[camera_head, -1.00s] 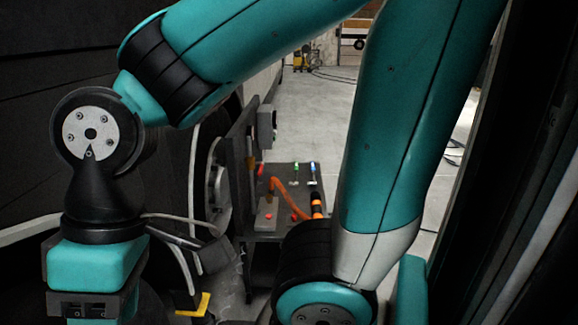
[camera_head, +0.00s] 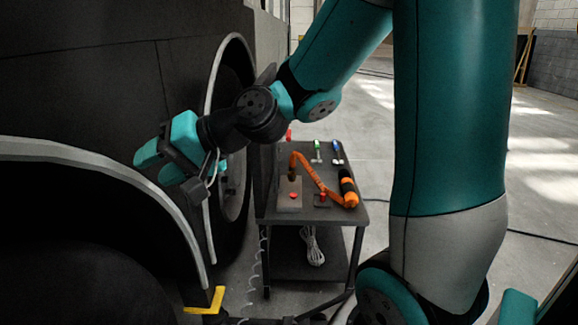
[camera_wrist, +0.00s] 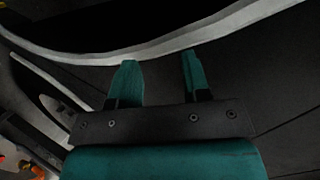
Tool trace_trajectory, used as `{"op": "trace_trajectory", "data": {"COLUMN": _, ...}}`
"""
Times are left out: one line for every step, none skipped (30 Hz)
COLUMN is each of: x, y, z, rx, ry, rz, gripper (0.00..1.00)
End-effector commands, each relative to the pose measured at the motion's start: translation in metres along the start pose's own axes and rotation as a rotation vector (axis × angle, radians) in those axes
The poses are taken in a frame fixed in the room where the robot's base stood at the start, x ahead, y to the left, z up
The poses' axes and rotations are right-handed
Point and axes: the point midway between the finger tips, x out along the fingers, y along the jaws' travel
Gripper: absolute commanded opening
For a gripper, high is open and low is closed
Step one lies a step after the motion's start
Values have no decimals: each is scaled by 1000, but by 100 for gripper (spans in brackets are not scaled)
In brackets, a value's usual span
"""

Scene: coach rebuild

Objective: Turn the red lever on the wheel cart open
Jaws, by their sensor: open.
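The wheel cart (camera_head: 310,216) is a dark table on legs beside the coach's wheel. A red lever (camera_head: 289,134) shows at the cart's back left, partly hidden by my arm and a dark panel; its exact position cannot be told. A green lever (camera_head: 317,146) and a blue lever (camera_head: 335,147) stand to its right. My gripper (camera_head: 150,162) is left of the cart, apart from it, in front of the coach's dark side. In the wrist view my gripper (camera_wrist: 157,78) is open and empty, with its two teal fingers apart.
An orange hose with a black-banded handle (camera_head: 348,190) lies on the cart top, near red knobs (camera_head: 293,196). A coiled pale cable (camera_head: 312,248) is on the lower shelf. The coach's wheel arch (camera_head: 100,172) is close on the left. Floor (camera_head: 410,262) right of the cart is mostly clear.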

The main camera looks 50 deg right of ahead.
Motion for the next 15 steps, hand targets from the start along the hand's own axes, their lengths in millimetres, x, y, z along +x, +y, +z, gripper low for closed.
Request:
{"op": "trace_trajectory", "data": {"x": 13, "y": 48, "z": -15, "rx": 101, "ry": 112, "rz": -38, "gripper": 43}}
{"op": "trace_trajectory", "data": {"x": 13, "y": 63, "z": -29, "rx": 160, "ry": 182, "rz": -69, "gripper": 43}}
{"op": "trace_trajectory", "data": {"x": 10, "y": 85, "z": -48, "rx": 240, "ry": 277, "rz": -112, "gripper": 43}}
{"op": "trace_trajectory", "data": {"x": 7, "y": 102, "z": -61, "rx": 299, "ry": 349, "rz": -145, "gripper": 43}}
{"op": "trace_trajectory", "data": {"x": 2, "y": 120, "z": -74, "rx": 358, "ry": 422, "rz": -179, "gripper": 43}}
{"op": "trace_trajectory", "data": {"x": -8, "y": 146, "z": -91, "rx": 434, "ry": 523, "rz": -226, "gripper": 43}}
{"op": "trace_trajectory", "data": {"x": -16, "y": 166, "z": -103, "rx": 490, "ry": 598, "rz": -262, "gripper": 43}}
{"op": "trace_trajectory", "data": {"x": -26, "y": 186, "z": -113, "rx": 543, "ry": 671, "rz": -298, "gripper": 43}}
{"op": "trace_trajectory", "data": {"x": -40, "y": 212, "z": -125, "rx": 611, "ry": 767, "rz": -346, "gripper": 43}}
{"op": "trace_trajectory", "data": {"x": -52, "y": 231, "z": -132, "rx": 658, "ry": 838, "rz": -382, "gripper": 43}}
{"op": "trace_trajectory", "data": {"x": -64, "y": 250, "z": -138, "rx": 700, "ry": 904, "rz": -417, "gripper": 43}}
{"op": "trace_trajectory", "data": {"x": -80, "y": 273, "z": -144, "rx": 752, "ry": 987, "rz": -461, "gripper": 43}}
{"op": "trace_trajectory", "data": {"x": -92, "y": 289, "z": -148, "rx": 786, "ry": 1044, "rz": -492, "gripper": 43}}
{"op": "trace_trajectory", "data": {"x": -103, "y": 303, "z": -150, "rx": 817, "ry": 1096, "rz": -521, "gripper": 43}}
{"op": "trace_trajectory", "data": {"x": -117, "y": 320, "z": -152, "rx": 851, "ry": 1159, "rz": -556, "gripper": 43}}
